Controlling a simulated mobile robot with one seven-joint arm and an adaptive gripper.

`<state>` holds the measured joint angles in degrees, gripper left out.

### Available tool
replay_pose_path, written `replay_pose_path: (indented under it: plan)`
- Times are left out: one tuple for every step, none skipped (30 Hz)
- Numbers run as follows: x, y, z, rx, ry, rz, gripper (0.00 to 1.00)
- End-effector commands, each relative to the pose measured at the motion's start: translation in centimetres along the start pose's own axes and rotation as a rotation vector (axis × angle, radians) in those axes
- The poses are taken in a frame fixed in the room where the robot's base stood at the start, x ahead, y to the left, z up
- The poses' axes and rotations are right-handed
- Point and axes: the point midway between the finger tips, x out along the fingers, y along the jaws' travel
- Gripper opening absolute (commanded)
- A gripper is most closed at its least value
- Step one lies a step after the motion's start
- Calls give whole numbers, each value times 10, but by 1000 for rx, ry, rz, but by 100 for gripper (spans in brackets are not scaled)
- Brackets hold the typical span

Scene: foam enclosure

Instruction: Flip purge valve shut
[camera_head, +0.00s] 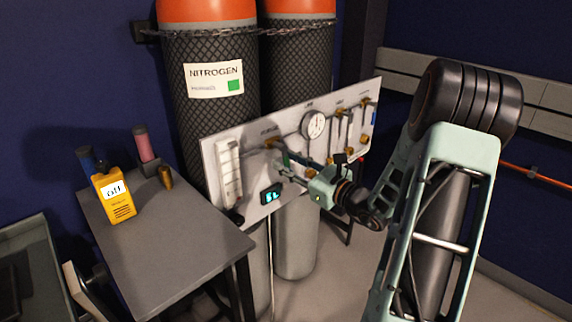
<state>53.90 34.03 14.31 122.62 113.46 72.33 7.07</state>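A white valve panel (215,150) stands in front of the gas cylinders. It carries a round gauge (313,125), a clear flow tube (229,172), a small digital display (271,193) and several brass valves with pale levers. One brass valve (270,143) is left of the gauge. The labels are too small to read, so I cannot tell which valve is the purge valve. My gripper (281,162) reaches in from the right, with its fingers in front of the panel just below that left brass valve. I cannot tell whether it touches anything. Its wrist hides the panel's lower middle.
Two chained cylinders with orange tops stand behind the panel, the left one labelled nitrogen (214,79). A dark grey table (175,240) at the left holds a yellow meter (114,197), a pink-topped cylinder (143,143) and a small brass piece (165,176). Wall rails run at the right.

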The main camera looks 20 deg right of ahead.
Motion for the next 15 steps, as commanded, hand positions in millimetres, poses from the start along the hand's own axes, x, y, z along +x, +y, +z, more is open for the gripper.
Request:
replay_pose_path:
  plan:
    - [4,0,-1,0,0,1,30]
    - [6,0,-1,1,1,0,30]
    - [8,0,-1,1,1,0,30]
    - [9,0,0,1,1,0,30]
    - [9,0,0,1,1,-1,30]
    - [10,0,0,1,1,-1,30]
    - [10,0,0,1,1,-1,30]
    - [10,0,0,1,1,-1,30]
    - [10,0,0,1,1,-1,30]
    - [10,0,0,1,1,-1,30]
    - [10,0,0,1,1,-1,30]
    - [10,0,0,1,1,-1,30]
    - [10,0,0,1,1,-1,27]
    - [10,0,0,1,1,-1,24]
    - [10,0,0,1,1,-1,19]
